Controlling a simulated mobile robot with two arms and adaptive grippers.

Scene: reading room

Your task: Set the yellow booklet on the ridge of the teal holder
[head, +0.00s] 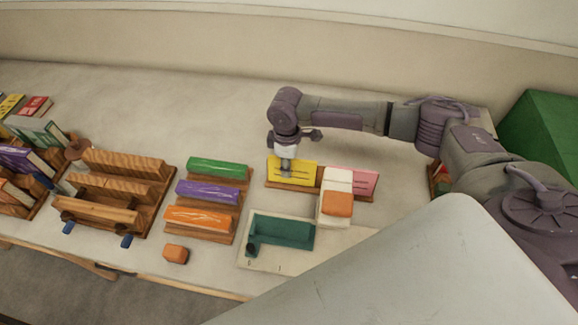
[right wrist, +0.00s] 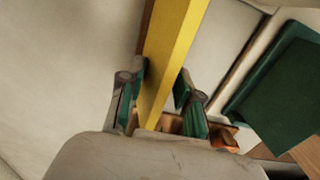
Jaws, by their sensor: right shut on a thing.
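The yellow booklet (head: 300,176) stands upright at the back of the table, at the left end of a low wooden rail (head: 275,189). My right gripper (head: 287,168) is over it from above and shut on it. In the right wrist view the yellow booklet (right wrist: 172,50) runs between the two fingers of the right gripper (right wrist: 162,88). Whether its lower edge still touches the rail is not clear. The teal holder (head: 285,230) lies on a pale board (head: 270,262) nearer the front; nothing rests on its ridge. My left gripper is not in view.
A pink booklet (head: 365,181) stands on the same rail. A white block (head: 336,180) with an orange block (head: 337,204) is right of the holder. Green, purple and orange pieces (head: 207,193) lie left, beside a wooden rack (head: 120,190). A small orange block (head: 176,253) lies in front.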

